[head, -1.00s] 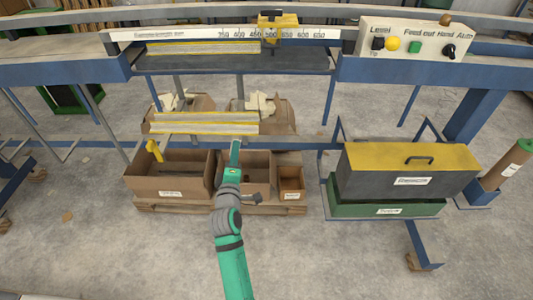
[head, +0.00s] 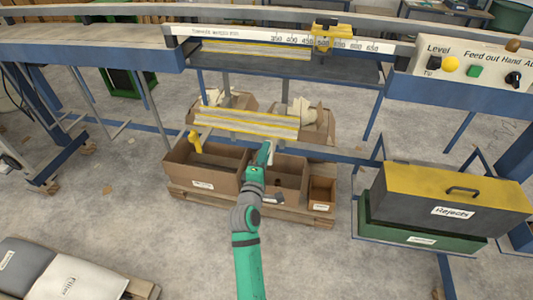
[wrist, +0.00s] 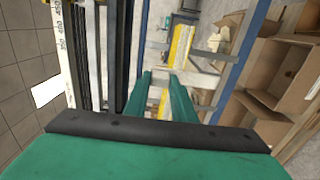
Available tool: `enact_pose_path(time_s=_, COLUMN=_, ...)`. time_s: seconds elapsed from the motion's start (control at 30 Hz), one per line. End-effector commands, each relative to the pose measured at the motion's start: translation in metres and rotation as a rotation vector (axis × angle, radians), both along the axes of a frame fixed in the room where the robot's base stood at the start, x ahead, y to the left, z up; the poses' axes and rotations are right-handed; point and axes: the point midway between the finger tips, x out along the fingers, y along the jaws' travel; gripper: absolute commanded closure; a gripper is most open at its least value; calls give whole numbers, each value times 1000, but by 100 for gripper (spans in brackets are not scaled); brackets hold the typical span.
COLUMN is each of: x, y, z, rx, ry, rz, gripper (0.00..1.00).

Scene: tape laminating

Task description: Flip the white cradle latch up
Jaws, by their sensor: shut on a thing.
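My gripper (head: 267,148) is low in front of the rack, just below the front edge of the lower yellow-edged strips (head: 250,124) in the head view. In the wrist view the two green fingers (wrist: 160,82) stand close together, with a narrow gap. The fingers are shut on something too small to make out. A yellow-edged strip (wrist: 180,45) shows beyond the fingertips. I cannot pick out the white cradle latch for certain in either view.
Open cardboard boxes (head: 172,166) stand on a pallet under the gripper. A yellow-topped Rejects box (head: 440,186) is at right. The upper shelf (head: 350,72) and ruler bar (head: 270,39) are behind. A yellow handle (head: 195,141) stands left. Floor in front is partly clear.

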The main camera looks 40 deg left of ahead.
Motion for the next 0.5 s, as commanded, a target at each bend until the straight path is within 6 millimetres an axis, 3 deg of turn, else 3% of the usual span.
enact_pose_path(time_s=0.07, x=-2, y=3, z=0, rx=-1, ry=-1, rz=6, gripper=100)
enact_pose_path(time_s=0.1, x=-2, y=3, z=0, rx=-1, ry=-1, rz=7, gripper=70)
enact_pose_path(time_s=0.17, x=-2, y=3, z=0, rx=-1, ry=-1, rz=6, gripper=58)
enact_pose_path(time_s=0.5, x=-2, y=-1, z=-1, rx=0, ry=0, rz=1, gripper=58)
